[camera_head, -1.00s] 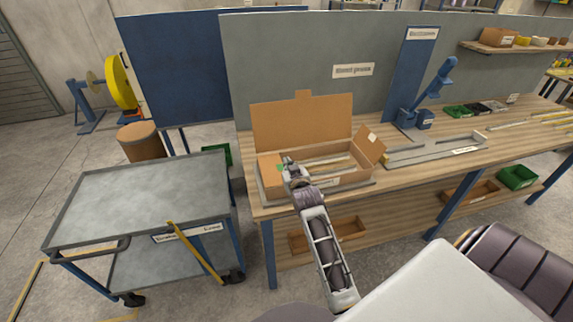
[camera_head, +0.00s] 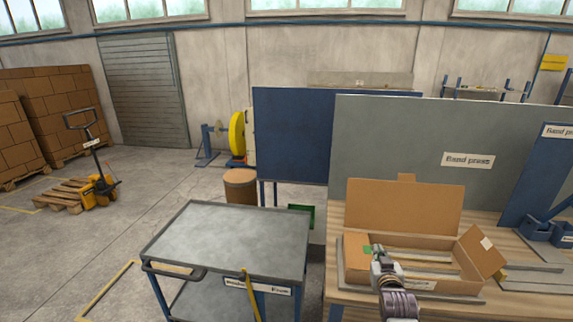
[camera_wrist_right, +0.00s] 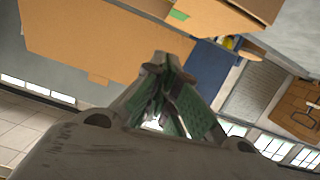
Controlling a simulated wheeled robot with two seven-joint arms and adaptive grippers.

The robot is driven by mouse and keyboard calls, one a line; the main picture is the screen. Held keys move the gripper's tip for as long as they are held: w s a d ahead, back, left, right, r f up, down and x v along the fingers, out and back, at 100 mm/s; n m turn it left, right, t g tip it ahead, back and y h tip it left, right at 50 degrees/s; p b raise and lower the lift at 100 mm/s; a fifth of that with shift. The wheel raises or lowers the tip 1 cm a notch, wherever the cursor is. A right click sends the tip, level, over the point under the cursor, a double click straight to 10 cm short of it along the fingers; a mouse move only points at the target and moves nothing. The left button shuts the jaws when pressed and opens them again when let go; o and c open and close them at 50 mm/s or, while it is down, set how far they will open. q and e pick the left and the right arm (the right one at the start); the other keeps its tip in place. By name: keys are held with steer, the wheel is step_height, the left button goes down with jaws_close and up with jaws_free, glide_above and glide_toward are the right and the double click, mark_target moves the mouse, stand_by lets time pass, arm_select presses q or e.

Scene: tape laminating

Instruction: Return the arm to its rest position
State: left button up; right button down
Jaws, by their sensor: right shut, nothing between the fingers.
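My right gripper (camera_head: 376,258) is shut and empty, over the left part of the open cardboard box (camera_head: 405,208) on the workbench. The box's back flap stands up and its right flap leans outward. Pale long strips (camera_head: 420,256) lie inside the box. A small green patch shows at the box's left side beside the fingertips; I cannot tell if they touch the box. In the right wrist view the closed fingers (camera_wrist_right: 160,88) show green pads, with the cardboard (camera_wrist_right: 110,38) beyond them. My left gripper is not in view.
A grey cart (camera_head: 235,240) stands left of the bench, with a brown drum (camera_head: 240,187) and a green bin (camera_head: 301,215) behind it. A grey panel (camera_head: 400,130) backs the bench. A pallet jack (camera_head: 95,165) stands far left on open floor.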

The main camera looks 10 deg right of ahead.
steer(key=s+a+f+n+g+y, duration=0.15)
steer(key=s+a+f+g, duration=0.3)
steer(key=s, duration=0.45)
steer(key=s+a+f+n+g+y, duration=0.1)
steer(key=s+a+f+g+y, duration=0.15)
steer(key=s+a, duration=0.45)
steer(key=s+a+f+n+g+y, duration=0.15)
steer(key=s+f+g, duration=0.25)
steer(key=s, duration=0.7)
step_height(320, 180, down, 33)
steer(key=s+g, duration=0.1)
steer(key=s, duration=0.2)
steer(key=s+d+f+g+h+b, duration=0.1)
steer(key=s+d+f, duration=0.2)
steer(key=s+f, duration=1.8)
steer(key=shift+s+n, duration=0.3)
steer(key=shift+s, duration=0.3)
steer(key=shift+s+d, duration=0.15)
steer(key=shift+s, duration=0.05)
